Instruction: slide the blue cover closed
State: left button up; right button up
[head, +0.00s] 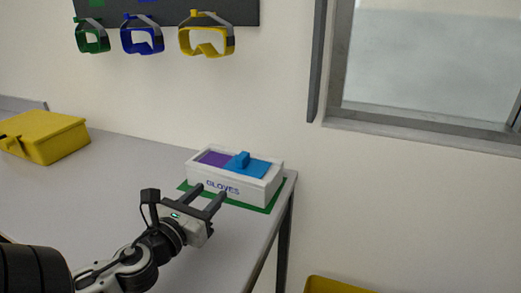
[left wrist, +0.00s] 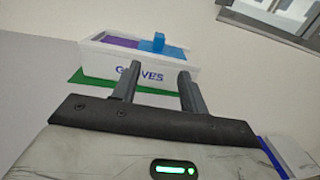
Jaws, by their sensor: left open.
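A white box marked GLOVES (head: 231,188) stands on a green mat (head: 268,207) near the table's right end. Its blue cover (head: 258,168), with a raised blue handle (head: 241,159), lies over the right part of the top. A purple area (head: 214,158) shows at the left of the top. In the left wrist view the box (left wrist: 98,64), blue cover (left wrist: 172,50) and handle (left wrist: 158,42) show ahead of the fingers. My left gripper (head: 211,190) is open and empty, in front of the box. Its fingertips (left wrist: 157,72) appear below the handle. My right gripper is not in view.
A yellow case (head: 45,137) sits at the table's left. Green, blue and yellow goggles (head: 207,36) hang on the wall above. The grey table (head: 120,175) is clear between case and box. A yellow bin (head: 335,286) shows at the lower right, beyond the table edge.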

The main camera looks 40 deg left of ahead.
pick_arm(q)
jog(key=shift+w+a+r, duration=0.1)
jog(key=shift+w+r, duration=0.05)
jog(key=shift+w, duration=0.2)
jog(key=shift+w+a+r, duration=0.1)
jog(key=shift+w+a, duration=0.05)
jog(key=shift+w, duration=0.2)
jog(key=p, duration=0.1)
send_near(238, 162)
jog(key=shift+x, duration=0.8)
jog(key=x, duration=0.7)
jog(key=shift+w+r+p, duration=0.1)
jog(key=shift+w+p, duration=0.05)
jog(key=shift+p, duration=0.15)
jog(key=shift+x, duration=0.8)
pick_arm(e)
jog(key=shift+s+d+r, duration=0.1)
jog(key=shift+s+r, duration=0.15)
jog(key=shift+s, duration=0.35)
pick_arm(q)
grip_shut()
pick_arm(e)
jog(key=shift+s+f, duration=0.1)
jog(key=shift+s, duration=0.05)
